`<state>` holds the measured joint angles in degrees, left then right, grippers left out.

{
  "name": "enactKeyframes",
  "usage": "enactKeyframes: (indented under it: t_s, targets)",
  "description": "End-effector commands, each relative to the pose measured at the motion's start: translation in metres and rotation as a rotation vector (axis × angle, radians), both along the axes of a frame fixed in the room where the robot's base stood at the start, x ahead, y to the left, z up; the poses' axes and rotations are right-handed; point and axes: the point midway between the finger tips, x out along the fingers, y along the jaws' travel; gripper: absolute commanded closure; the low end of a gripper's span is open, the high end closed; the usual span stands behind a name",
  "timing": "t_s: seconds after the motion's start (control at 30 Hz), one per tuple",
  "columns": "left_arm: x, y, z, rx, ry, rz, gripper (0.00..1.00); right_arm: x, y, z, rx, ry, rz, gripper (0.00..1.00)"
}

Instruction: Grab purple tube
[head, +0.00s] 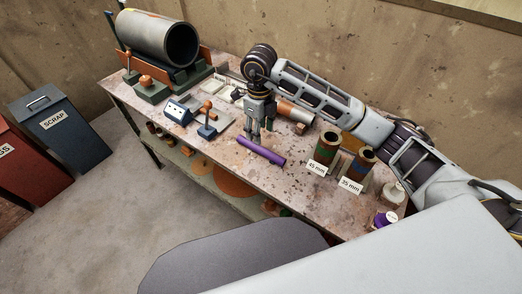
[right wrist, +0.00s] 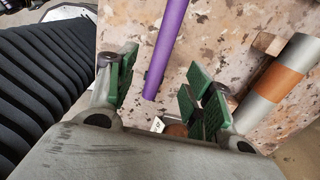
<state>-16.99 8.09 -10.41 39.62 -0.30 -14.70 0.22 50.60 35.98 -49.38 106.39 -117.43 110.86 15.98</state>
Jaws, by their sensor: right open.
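A purple tube (head: 261,152) lies on the workbench (head: 285,187) near its front edge, in the middle of the head view. In the right wrist view the purple tube (right wrist: 166,48) runs down from the top edge, and its lower end shows in the gap between the fingers. My right gripper (head: 258,135) points down, just behind and above the tube's left part. Its green-padded fingers (right wrist: 160,95) are apart with nothing between the pads. I cannot tell its exact height above the tube. My left gripper is not in view.
A big grey pipe (head: 158,38) rests in a cradle at the bench's far left. A blue device (head: 178,112) stands left of the gripper. Upright containers marked 45 mm (head: 326,150) and 35 mm (head: 359,168) stand right. A grey-orange pipe (head: 296,112) lies behind the tube.

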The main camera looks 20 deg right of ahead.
Motion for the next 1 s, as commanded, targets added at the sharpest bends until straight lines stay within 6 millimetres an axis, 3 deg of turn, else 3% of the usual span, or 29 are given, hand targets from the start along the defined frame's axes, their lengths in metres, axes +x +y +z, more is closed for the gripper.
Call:
enactKeyframes:
  t_s: [0.33, 0.67, 1.0]
  targets:
    - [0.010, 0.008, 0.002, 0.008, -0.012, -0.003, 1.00, 0.000, 0.000, -0.039, 0.001, 0.001, 0.000, 0.48]
    - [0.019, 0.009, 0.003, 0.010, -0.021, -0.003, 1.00, 0.000, 0.000, -0.044, 0.000, 0.000, 0.001, 0.48]
    - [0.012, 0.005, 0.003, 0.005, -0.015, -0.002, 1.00, 0.000, -0.002, -0.053, -0.001, 0.002, 0.000, 0.48]
